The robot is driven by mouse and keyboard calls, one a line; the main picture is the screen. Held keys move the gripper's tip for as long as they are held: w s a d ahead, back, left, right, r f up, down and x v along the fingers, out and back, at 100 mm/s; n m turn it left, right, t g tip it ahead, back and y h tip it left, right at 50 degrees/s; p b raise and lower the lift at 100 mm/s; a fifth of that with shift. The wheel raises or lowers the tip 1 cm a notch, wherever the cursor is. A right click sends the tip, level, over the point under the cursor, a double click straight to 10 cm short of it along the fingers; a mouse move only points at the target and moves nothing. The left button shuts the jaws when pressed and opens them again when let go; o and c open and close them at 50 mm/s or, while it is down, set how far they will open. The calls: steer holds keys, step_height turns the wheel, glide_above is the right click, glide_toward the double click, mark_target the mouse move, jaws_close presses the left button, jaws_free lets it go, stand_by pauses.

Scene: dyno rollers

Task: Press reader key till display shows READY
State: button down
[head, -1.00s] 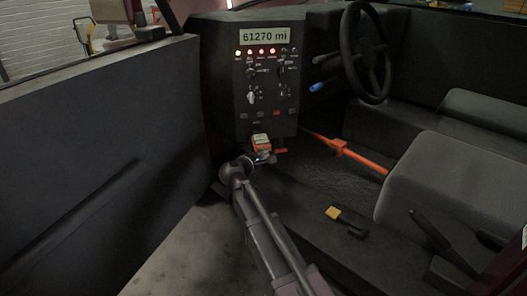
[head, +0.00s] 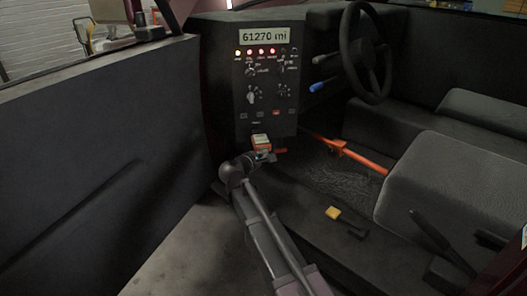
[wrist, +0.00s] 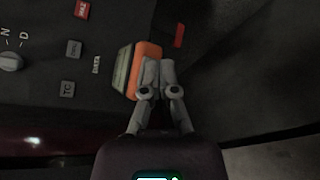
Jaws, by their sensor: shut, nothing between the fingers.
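The reader is a small orange device (head: 261,140) plugged in low on the dark dash panel, below the switches. In the wrist view it shows as an orange body (wrist: 147,50) with a pale grey face (wrist: 123,68) seen edge-on. No text on its display can be read, and its key cannot be made out. My gripper (wrist: 158,64) is shut and empty, with its fingertips at the orange body, overlapping it in the picture. I cannot tell whether they touch. In the head view my gripper (head: 266,156) is just below the reader.
The dash display (head: 265,37) reads 61270 mi above a row of lit lamps. A steering wheel (head: 366,52) and an orange bar (head: 343,150) are to the right. The door (head: 105,160) stands at the left.

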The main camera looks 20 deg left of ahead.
steer(key=shift+s, duration=0.1)
stand_by(0.6)
steer(key=shift+s+d, duration=0.4)
steer(key=shift+s, duration=0.15)
steer(key=s+d, duration=0.1)
steer(key=s, duration=0.1)
steer(key=s+d, duration=0.1)
steer(key=s, duration=0.1)
steer(key=shift+s+d, duration=0.1)
steer(key=shift+d, duration=0.25)
stand_by(0.4)
stand_by(0.7)
